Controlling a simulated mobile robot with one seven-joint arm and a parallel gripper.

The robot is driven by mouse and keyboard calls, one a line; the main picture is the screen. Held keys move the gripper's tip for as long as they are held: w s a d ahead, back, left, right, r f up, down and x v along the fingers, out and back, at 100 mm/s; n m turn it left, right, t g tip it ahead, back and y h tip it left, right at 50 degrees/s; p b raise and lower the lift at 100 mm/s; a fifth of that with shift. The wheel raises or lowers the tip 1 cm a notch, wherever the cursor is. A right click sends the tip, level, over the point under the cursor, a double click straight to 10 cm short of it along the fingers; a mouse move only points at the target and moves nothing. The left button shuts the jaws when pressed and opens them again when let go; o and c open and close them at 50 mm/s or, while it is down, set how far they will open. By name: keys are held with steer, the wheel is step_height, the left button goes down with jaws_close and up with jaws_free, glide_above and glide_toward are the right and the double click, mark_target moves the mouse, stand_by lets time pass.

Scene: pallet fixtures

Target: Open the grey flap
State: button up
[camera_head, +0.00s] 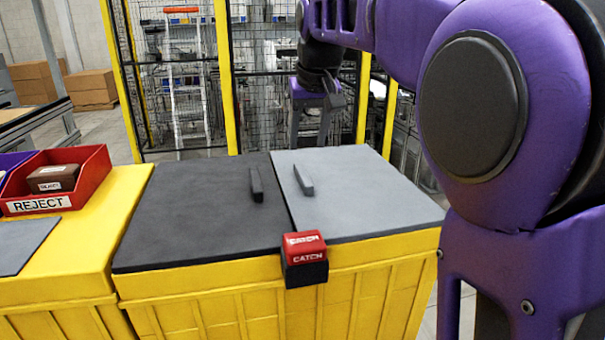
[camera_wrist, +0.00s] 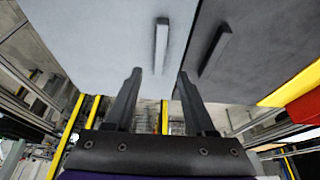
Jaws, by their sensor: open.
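The grey flap (camera_head: 350,190) lies flat and shut on the right half of the yellow bin's top. Its short grey handle (camera_head: 303,180) stands near the seam; the flap (camera_wrist: 95,35) and handle (camera_wrist: 161,45) also show in the wrist view. A red catch (camera_head: 304,245) on a black base sits at the bin's front edge by the seam. My gripper (camera_head: 312,122) is open and empty beyond the flap's back edge. In the wrist view my gripper (camera_wrist: 160,76) has its fingers apart, with the grey handle ahead between them, not touched.
A dark flap (camera_head: 205,205) with its own handle (camera_head: 256,185) covers the left half of the bin (camera_head: 250,310). A red REJECT tray (camera_head: 62,180) stands on the yellow unit at left. Yellow posts (camera_head: 224,80) and mesh fencing stand behind the bin.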

mark_target(303, 174)
steer(key=b+x, duration=0.1)
steer(key=x, duration=0.8)
steer(key=shift+w+a+f, duration=0.1)
steer(key=shift+w+f, duration=0.05)
steer(key=shift+f, duration=0.2)
steer(key=shift+c, duration=0.3)
jaws_close()
stand_by(0.5)
